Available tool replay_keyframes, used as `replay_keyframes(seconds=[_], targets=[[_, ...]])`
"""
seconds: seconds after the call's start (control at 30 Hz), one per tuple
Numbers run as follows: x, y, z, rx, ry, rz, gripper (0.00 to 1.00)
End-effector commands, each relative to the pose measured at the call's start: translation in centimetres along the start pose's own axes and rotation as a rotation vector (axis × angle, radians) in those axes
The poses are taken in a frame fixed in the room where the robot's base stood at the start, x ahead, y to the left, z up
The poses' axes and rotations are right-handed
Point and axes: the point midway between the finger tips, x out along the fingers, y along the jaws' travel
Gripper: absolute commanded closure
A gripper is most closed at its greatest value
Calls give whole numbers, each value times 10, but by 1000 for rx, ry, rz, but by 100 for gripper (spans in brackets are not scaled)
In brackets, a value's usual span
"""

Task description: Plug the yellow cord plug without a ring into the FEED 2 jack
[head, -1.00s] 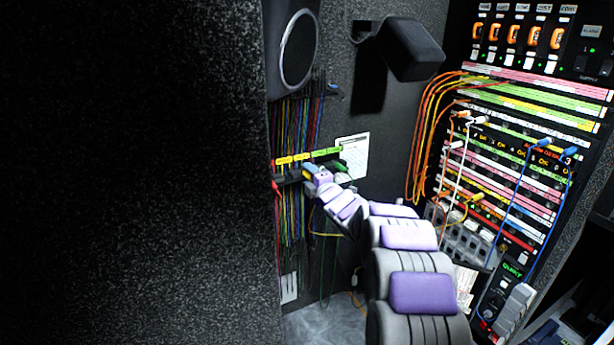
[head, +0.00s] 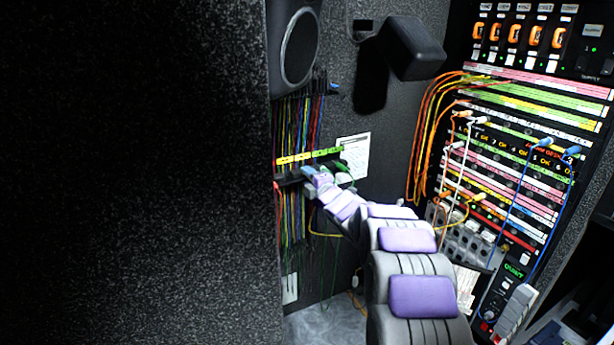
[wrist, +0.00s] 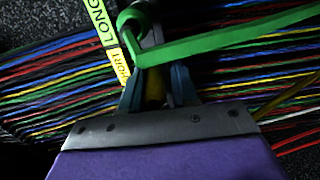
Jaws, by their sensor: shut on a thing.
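My gripper (wrist: 153,88) is at the cord rack on the far wall, its two blue fingers pointing into the hanging cords. Between the fingers is a yellow plug (wrist: 154,92), and the gripper is shut on it. A green cord (wrist: 215,38) loops across just in front of the fingertips and hides the plug's far end, so I cannot tell whether it has a ring. In the head view my gripper (head: 312,174) is small beside the rack's label strip. Another yellow plug (head: 478,197) is in the patch panel at the right. The FEED 2 label is too small to read.
Many coloured cords (head: 295,220) hang from the rack (head: 288,179). The label strip (wrist: 102,22) reads LONG and SHORT. The patch panel (head: 510,170) at right carries orange, white and blue cords. A black monitor-like box (head: 415,50) juts from the wall above.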

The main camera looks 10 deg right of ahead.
Motion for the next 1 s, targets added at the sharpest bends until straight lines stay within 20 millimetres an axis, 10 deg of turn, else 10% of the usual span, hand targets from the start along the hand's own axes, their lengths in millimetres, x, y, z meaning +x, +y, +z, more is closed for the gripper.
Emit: replay_keyframes(seconds=[0.37,0.4,1.0], targets=[[-1,11,1,-2,-2,19,100],[-1,11,1,-2,-1,20,67],[0,5,1,-1,-1,9,15]])
